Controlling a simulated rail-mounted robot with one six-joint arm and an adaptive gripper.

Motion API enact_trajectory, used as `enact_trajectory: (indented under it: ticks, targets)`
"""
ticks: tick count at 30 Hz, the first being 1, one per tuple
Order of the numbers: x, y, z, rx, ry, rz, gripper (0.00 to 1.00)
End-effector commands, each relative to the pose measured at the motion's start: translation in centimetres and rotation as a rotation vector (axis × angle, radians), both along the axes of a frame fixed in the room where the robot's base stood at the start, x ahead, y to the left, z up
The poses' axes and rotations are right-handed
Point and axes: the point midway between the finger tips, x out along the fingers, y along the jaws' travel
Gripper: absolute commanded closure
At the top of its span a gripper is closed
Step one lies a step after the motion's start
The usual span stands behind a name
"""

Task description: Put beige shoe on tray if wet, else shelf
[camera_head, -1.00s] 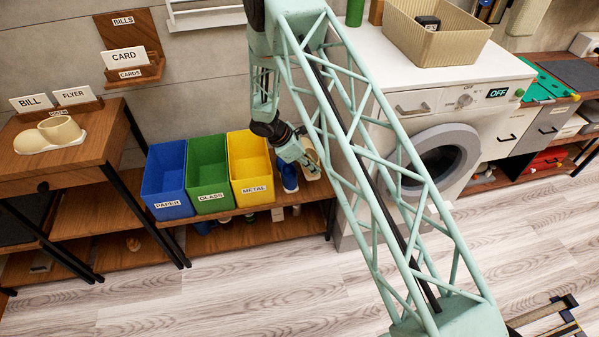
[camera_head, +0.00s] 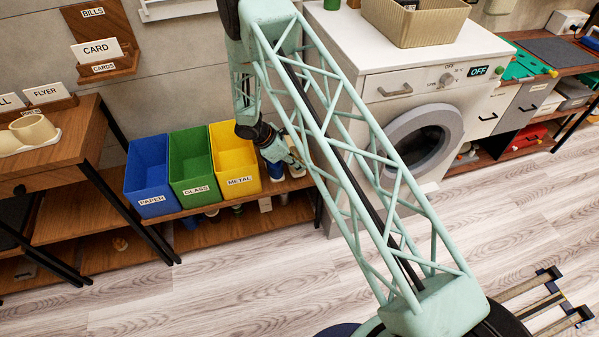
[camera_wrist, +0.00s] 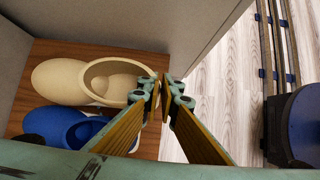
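The beige shoe (camera_wrist: 70,82) lies on the wooden top of a low bench in the wrist view, its opening towards my fingers. In the head view, it is mostly hidden by my gripper (camera_head: 291,163). My fingertips (camera_wrist: 161,82) are close together at the right rim of its opening, one on each side. I cannot tell whether they press on the rim. The beige surface looks matte, with no clear drops showing. I cannot make out a tray.
Blue paper (camera_head: 150,178), green glass (camera_head: 193,170) and yellow metal (camera_head: 236,160) bins stand left of the shoes on the low bench (camera_head: 215,205). A white washing machine (camera_head: 345,90) stands close on the right. The floor in front (camera_head: 230,270) is clear.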

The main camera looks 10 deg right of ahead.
Motion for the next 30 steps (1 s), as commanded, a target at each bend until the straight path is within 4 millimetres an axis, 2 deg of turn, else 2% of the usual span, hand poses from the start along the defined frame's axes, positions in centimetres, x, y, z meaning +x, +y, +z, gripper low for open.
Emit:
enact_trajectory:
  ticks: [7, 18, 30]
  targets:
    - [0.0, 0.0, -0.4, 0.0, 0.0, 0.0, 1.0]
    - [0.0, 0.0, -3.6, 0.0, 0.0, 0.0, 1.0]
    - [0.0, 0.0, -3.8, 0.0, -0.001, -0.001, 1.0]
